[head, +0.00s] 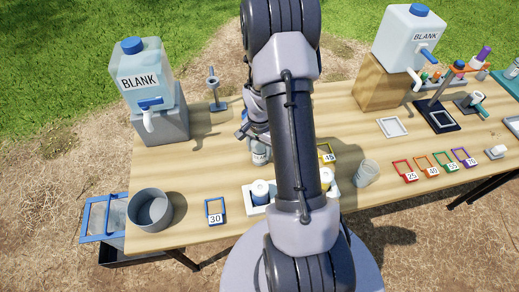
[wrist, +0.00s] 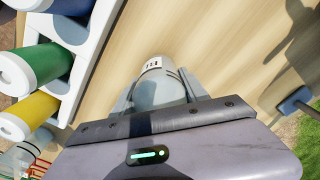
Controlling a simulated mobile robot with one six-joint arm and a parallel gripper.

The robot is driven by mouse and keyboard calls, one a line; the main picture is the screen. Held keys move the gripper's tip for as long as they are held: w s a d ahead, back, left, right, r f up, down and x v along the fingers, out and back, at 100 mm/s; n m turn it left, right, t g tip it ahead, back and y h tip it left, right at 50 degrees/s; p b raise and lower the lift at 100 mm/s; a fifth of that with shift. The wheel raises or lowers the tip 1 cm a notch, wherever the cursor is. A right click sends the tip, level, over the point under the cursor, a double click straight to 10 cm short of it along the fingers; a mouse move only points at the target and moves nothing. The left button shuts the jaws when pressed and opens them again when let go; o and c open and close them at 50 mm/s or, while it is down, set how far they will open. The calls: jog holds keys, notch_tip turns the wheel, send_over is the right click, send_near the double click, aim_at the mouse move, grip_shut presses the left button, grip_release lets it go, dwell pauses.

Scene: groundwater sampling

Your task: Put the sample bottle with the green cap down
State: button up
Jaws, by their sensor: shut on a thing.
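My gripper (wrist: 160,92) is shut on a pale grey-white bottle (wrist: 158,84) with small dark marks on a white part. No green shows on this bottle, and its cap cannot be made out. In the head view the bottle (head: 260,153) is just left of my arm, close over or on the table; contact cannot be told. A green-sided cylinder with a white end (wrist: 42,62), like a capped bottle top, sits in a white rack (wrist: 88,52) at the left of the wrist view. In the head view my arm covers that part of the rack (head: 254,208).
A yellow-sided top (wrist: 28,115) and a blue-topped bottle (head: 260,190) share the rack. The blue frame tagged 30 (head: 215,212) and a grey cup (head: 151,210) stand left. Bare wood (head: 195,170) lies left.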

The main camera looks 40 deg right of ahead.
notch_tip(320, 180, up, 11)
jog(key=p, duration=0.4)
jog(key=shift+f, duration=0.1)
notch_tip(320, 180, up, 6)
jog(key=r+p, duration=0.1)
jog(key=p, duration=0.3)
jog(key=w+a+f+n+b, duration=0.1)
jog(key=w+a+n+b, duration=0.1)
jog(key=a+n, duration=0.5)
jog(key=w+a+f+n+b, duration=0.2)
jog(key=a+n+b, duration=0.2)
jog(key=a, duration=1.2)
jog(key=n, duration=0.3)
jog(key=shift+a+f+n, duration=0.2)
jog(key=shift+f+n, duration=0.1)
jog(key=shift+n, duration=0.1)
